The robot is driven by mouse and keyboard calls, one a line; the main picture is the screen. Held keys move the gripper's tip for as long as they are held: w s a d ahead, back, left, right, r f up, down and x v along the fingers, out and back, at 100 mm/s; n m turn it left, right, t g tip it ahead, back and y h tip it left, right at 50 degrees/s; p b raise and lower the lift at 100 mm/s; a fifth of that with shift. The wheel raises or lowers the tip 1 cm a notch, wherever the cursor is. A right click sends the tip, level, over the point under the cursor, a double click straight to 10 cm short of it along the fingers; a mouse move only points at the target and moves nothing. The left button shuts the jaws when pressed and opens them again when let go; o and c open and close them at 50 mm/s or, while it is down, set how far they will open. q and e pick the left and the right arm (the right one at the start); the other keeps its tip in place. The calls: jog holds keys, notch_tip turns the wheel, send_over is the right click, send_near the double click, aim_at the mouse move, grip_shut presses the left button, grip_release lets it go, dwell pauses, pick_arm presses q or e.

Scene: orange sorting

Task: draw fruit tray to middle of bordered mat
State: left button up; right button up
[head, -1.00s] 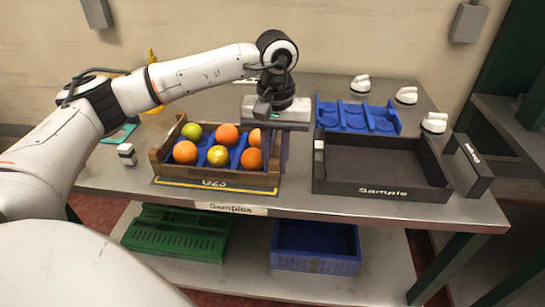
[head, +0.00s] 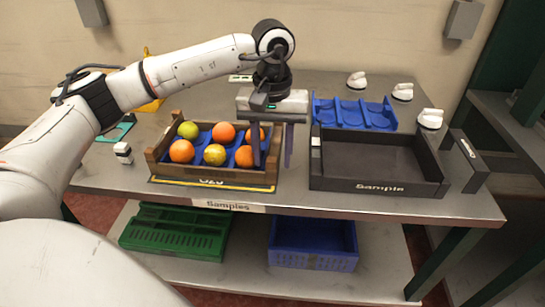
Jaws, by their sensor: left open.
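The fruit tray is a wooden crate (head: 152,163) with a blue insert, holding a green fruit, a yellow fruit and several orange ones. It stands on a dark mat with a yellow border (head: 212,184); only the mat's front strip shows, the rest is hidden under the tray. My left gripper (head: 272,155) is open at the tray's right end, pointing down. One finger is over the inside of the tray and the other is outside its right wall. I cannot tell whether either finger touches the wall. My right gripper is not in view.
A black "Sample" tray (head: 376,186) stands to the right, with a blue divided insert (head: 353,112) behind it. White-topped knobs (head: 430,118) stand at the back right. A small black-and-white item (head: 122,152) is left of the fruit tray. Green and blue crates sit on the lower shelf.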

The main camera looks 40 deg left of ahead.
pick_arm(q)
notch_tip(320, 180, up, 9)
dwell(0.3)
